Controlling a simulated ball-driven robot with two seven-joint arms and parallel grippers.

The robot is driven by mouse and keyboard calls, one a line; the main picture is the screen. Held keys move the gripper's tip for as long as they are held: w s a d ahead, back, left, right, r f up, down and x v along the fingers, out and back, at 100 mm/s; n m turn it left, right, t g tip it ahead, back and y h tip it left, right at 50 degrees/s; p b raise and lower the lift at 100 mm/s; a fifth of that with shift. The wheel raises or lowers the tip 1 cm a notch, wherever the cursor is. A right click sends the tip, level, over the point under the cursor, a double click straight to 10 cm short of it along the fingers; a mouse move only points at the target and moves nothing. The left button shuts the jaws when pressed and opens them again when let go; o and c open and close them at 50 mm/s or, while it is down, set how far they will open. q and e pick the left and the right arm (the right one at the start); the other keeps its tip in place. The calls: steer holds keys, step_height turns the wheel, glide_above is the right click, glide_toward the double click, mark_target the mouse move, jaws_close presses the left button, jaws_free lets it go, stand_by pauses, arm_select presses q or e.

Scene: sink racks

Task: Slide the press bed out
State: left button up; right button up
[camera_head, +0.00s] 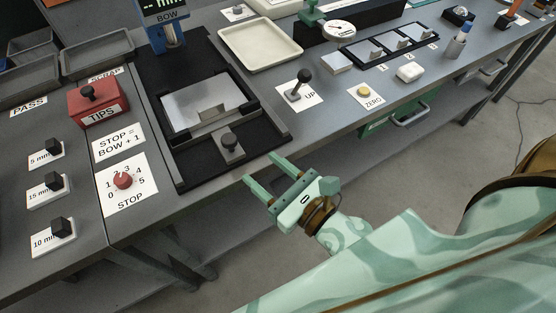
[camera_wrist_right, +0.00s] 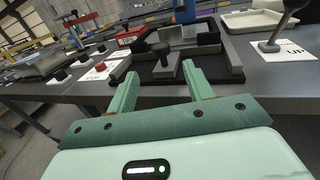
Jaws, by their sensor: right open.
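The press bed (camera_head: 205,103) is a black-framed carriage with a silver plate, sitting on a black base (camera_head: 187,170) below the blue press head (camera_head: 169,33). A dark knob on a grey block (camera_head: 230,146) stands at its front edge. My right gripper (camera_head: 261,171) is open and empty, just off the bench's front edge, to the lower right of the knob and apart from it. In the right wrist view the bed (camera_wrist_right: 196,38) and knob (camera_wrist_right: 163,54) show beyond the open fingers (camera_wrist_right: 160,85). My left gripper does not show.
An UP lever (camera_head: 299,86) and a yellow ZERO button (camera_head: 364,92) are right of the bed. A red STOP dial (camera_head: 123,181) and a red TIPS box (camera_head: 97,102) are on the left. A cream tray (camera_head: 260,44) lies behind. The floor before the bench is clear.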

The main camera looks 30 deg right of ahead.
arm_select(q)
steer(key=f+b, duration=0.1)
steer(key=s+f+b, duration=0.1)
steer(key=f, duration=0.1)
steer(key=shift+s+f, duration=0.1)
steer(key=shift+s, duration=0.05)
arm_select(e)
steer(key=v, duration=0.3)
steer(key=shift+s+d, duration=0.1)
steer(key=shift+s, duration=0.15)
